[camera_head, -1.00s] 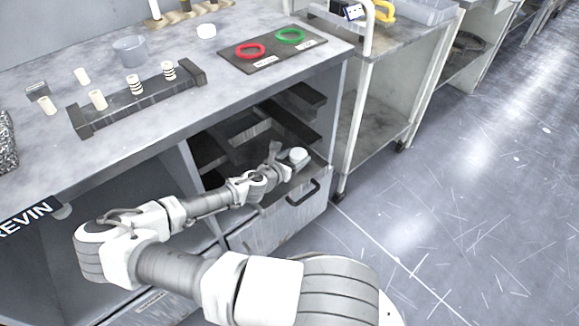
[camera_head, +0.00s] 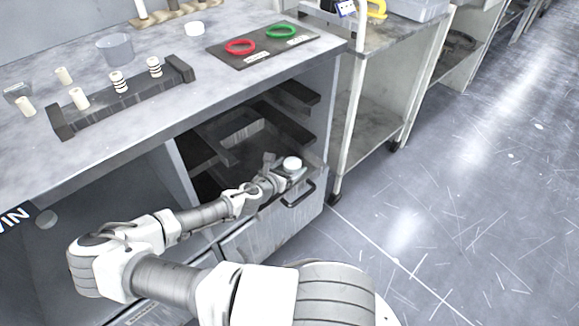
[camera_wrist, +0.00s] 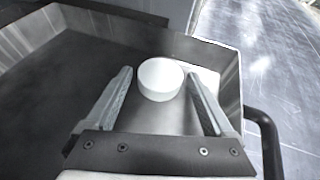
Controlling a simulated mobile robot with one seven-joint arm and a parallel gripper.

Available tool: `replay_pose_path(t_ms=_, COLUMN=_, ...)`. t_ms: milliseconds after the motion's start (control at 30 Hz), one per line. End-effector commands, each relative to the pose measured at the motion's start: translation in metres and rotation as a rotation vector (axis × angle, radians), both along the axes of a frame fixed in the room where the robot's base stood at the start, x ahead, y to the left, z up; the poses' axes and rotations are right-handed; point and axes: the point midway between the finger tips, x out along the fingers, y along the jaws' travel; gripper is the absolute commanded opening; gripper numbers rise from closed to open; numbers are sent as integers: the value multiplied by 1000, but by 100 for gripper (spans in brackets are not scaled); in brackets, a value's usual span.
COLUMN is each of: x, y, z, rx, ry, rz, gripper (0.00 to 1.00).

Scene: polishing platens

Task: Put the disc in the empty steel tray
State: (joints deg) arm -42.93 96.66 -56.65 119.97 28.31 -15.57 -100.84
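The white disc (camera_head: 292,163) is inside the front right part of the pulled-out steel tray (camera_head: 272,222), which has a dark handle. In the wrist view, the disc (camera_wrist: 160,79) lies between and slightly beyond my fingertips, flat face up, with narrow gaps at its sides. My gripper (camera_wrist: 160,75) is open around it. In the head view, my gripper (camera_head: 281,168) reaches low into the tray from the left. The tray's wall (camera_wrist: 228,75) runs around the disc in the wrist view. No other object shows in the tray. Whether the disc touches the floor is unclear.
The countertop (camera_head: 150,115) overhangs the open cabinet. On it are a dark peg rack (camera_head: 130,97), a clear cup (camera_head: 115,48), another white disc (camera_head: 195,28), and a mat with a red ring (camera_head: 240,46) and a green ring (camera_head: 281,31). A cart (camera_head: 380,85) stands to the right.

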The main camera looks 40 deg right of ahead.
Motion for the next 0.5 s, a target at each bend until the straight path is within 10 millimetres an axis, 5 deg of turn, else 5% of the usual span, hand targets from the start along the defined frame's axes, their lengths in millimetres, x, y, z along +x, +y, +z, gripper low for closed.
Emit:
replay_pose_path(t_ms=367, x=0, y=0, z=5, rx=1, ry=0, rz=0, gripper=98)
replay_pose_path(t_ms=500, x=-4, y=14, z=10, rx=1, ry=1, rz=4, gripper=98)
